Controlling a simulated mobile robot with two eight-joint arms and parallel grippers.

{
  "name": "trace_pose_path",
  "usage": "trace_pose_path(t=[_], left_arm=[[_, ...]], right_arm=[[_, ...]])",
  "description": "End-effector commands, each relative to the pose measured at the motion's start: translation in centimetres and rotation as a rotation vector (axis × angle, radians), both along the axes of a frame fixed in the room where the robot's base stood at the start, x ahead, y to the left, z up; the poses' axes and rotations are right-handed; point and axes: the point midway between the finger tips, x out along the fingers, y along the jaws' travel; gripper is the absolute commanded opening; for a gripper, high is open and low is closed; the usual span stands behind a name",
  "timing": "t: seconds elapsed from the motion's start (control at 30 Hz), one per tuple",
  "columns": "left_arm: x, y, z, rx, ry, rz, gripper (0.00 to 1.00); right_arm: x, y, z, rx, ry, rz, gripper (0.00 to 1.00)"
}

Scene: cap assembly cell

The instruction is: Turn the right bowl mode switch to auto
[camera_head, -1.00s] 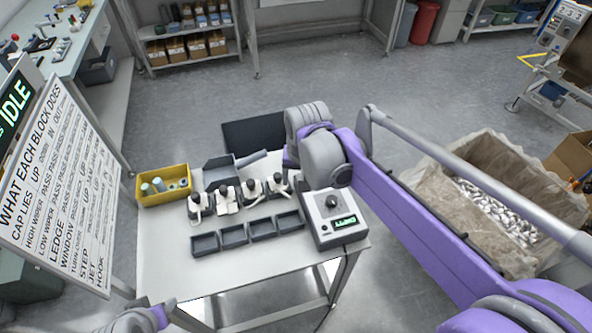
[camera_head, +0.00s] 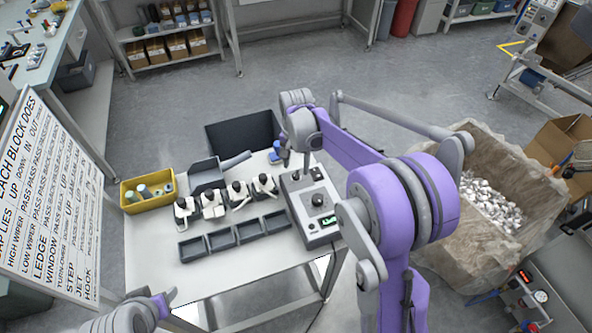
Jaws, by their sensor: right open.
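A grey control box (camera_head: 309,208) stands on the right end of the white table. Its top carries a large dark knob (camera_head: 318,201) above a small green-lit display (camera_head: 326,221). Two smaller dark controls, a left one (camera_head: 296,177) and a right one (camera_head: 316,173), sit near its back edge. Their labels and settings are too small to read. My right gripper (camera_head: 281,155) is small in the view, just behind the box's back left corner, apart from the controls. It is open and appears empty. My left gripper does not show; only a purple and grey part of my arm shows at the lower left.
Several dark trays (camera_head: 222,240) line the table's front, with small block fixtures (camera_head: 212,204) behind them. A yellow bin (camera_head: 146,204) and a grey scoop-shaped tray (camera_head: 206,176) stand farther back. A sign board (camera_head: 45,190) is at the left. A large lined crate (camera_head: 485,245) stands right.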

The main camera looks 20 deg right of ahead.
Motion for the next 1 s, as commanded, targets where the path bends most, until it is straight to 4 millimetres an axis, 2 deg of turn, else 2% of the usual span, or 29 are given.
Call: trace_pose_path(t=[0.1, 0.2, 0.57, 0.9, 0.93, 1.0], left_arm=[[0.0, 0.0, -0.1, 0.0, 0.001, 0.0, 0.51], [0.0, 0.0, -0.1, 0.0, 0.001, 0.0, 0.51], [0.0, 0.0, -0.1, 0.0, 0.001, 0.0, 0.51], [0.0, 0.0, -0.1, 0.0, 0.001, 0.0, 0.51], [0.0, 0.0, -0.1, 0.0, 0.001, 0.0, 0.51], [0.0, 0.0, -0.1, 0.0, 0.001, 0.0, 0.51]], right_arm=[[0.0, 0.0, -1.7, 0.0, 0.0, 0.0, 0.65], [0.0, 0.0, -2.5, 0.0, 0.0, 0.001, 0.65], [0.0, 0.0, -3.0, 0.0, 0.0, 0.001, 0.65], [0.0, 0.0, -3.0, 0.0, 0.0, 0.001, 0.04], [0.0, 0.0, -3.0, 0.0, 0.0, 0.001, 0.0], [0.0, 0.0, -3.0, 0.0, 0.0, 0.001, 0.0]])
